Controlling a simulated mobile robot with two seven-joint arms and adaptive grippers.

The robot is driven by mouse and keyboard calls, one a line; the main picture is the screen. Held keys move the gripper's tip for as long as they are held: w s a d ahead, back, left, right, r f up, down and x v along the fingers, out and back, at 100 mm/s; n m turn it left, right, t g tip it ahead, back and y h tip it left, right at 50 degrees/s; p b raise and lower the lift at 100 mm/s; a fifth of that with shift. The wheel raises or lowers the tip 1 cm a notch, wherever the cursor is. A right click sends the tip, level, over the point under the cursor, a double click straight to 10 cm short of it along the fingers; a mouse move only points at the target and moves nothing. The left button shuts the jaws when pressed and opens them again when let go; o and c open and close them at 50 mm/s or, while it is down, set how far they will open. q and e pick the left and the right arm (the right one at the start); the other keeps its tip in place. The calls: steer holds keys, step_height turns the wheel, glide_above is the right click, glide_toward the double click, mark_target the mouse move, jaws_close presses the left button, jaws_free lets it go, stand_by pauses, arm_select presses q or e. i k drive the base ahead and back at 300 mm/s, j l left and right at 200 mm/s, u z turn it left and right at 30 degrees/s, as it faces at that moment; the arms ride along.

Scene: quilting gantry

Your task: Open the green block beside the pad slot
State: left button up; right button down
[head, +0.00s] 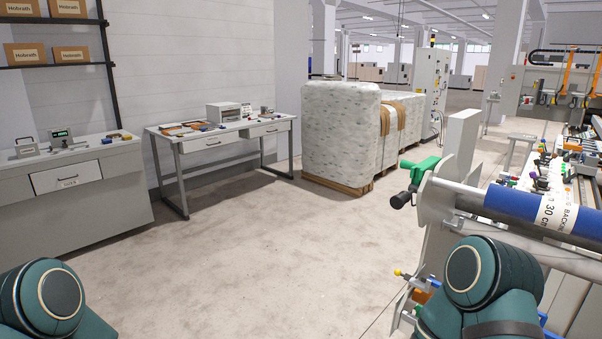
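A green block (421,169) sits at the near end of the quilting gantry, at the right of the head view. It is on the end of the roller carriage, beside a black knob (401,199). I cannot tell whether the block is open or closed. The pad slot cannot be made out from here. Two of my teal arm links show at the bottom left and bottom right. Neither of my grippers is in the frame.
A blue roller (512,205) with a white label runs off to the right. A desk (220,137), a cabinet (75,190) and wrapped pallets (341,135) stand along the left and back. The concrete floor (270,250) between is clear.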

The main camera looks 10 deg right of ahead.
mark_target(418, 171)
steer(key=i+j+z, duration=0.15)
steer(key=i+z, duration=0.25)
steer(key=i+j+z, duration=0.25)
steer(key=z, duration=0.15)
steer(key=i+j+z, duration=0.6)
steer(key=j+z, duration=0.25)
steer(key=i+j+z, duration=0.15)
steer(key=j+z, duration=0.25)
steer(key=j, duration=0.1)
